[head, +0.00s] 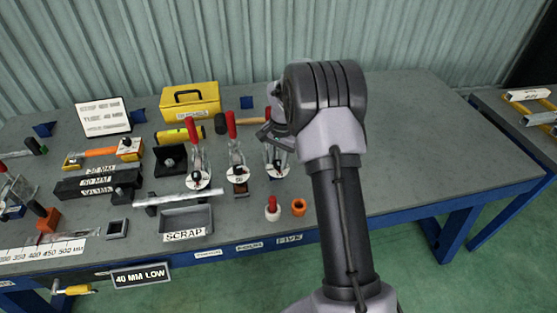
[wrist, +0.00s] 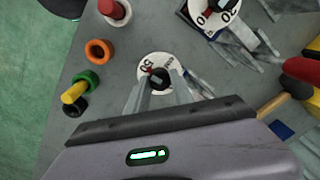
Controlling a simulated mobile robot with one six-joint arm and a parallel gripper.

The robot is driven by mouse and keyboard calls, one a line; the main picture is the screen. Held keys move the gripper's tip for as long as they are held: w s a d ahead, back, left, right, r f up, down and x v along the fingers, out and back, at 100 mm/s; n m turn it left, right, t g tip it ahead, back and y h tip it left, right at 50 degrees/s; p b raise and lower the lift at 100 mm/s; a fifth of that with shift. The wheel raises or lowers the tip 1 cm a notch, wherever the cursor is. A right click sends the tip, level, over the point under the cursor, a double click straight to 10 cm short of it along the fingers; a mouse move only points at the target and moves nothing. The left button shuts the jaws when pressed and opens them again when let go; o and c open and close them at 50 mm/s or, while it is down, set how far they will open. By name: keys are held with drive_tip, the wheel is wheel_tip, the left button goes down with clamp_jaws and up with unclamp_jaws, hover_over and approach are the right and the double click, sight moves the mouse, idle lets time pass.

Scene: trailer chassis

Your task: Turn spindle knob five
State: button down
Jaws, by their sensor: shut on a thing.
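Spindle knob five is the small dark knob (wrist: 157,77) at the centre of a white numbered dial (wrist: 148,63) in the wrist view. In the head view its dial (head: 277,171) is the rightmost of three, above the bench-edge label FIVE (head: 289,239). My gripper (wrist: 160,80) is over this dial, its two fingers on either side of the knob and shut on it. The fingers hide part of the dial and its marks. In the head view my gripper (head: 272,138) is partly hidden by my arm, beside the rightmost red clamp handle (head: 268,115).
A neighbouring dial (head: 237,174) and red-handled clamp stand close to the left. A red-topped white peg (head: 272,210) and orange ring (head: 299,207) stand in front. A green ring (wrist: 87,82) is nearby. A scrap tray (head: 186,220) lies left. The bench's right side is clear.

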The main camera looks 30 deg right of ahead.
drive_tip(key=shift+m, duration=0.4)
drive_tip(key=c, duration=1.1)
unclamp_jaws()
drive_tip(key=shift+r, duration=0.1)
wheel_tip(320, 180, up, 17)
drive_tip(key=s+p, duration=0.1)
drive_tip(key=p, duration=0.4)
drive_tip(key=shift+d, duration=0.3)
drive_tip(key=shift+s+r, duration=0.1)
